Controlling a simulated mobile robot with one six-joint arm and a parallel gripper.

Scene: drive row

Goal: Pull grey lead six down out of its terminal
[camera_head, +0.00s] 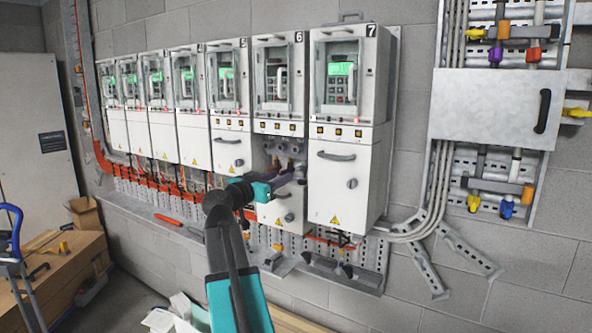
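Drive 6 (278,92) stands in the wall row, left of drive 7 (345,160). Below its row of small lights, its lower front is open and shows a dark terminal area (283,148) with small brownish and grey parts. Its white lower panel (276,213), with a knob and warning triangle, shows beneath. My gripper (288,176) reaches up from below to this opening, its dark fingers pointing right at the lower edge of the terminals. The fingers are too small to tell whether they are open or hold anything. I cannot pick out grey lead six; my gripper may cover it.
Drive 7, with its cover handle, stands close at right. A perforated metal tray (345,270) with cables runs below the drives. A grey wall box (495,105) with coloured plugs hangs at right. A wooden crate (55,265) and cardboard box (85,214) stand at lower left.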

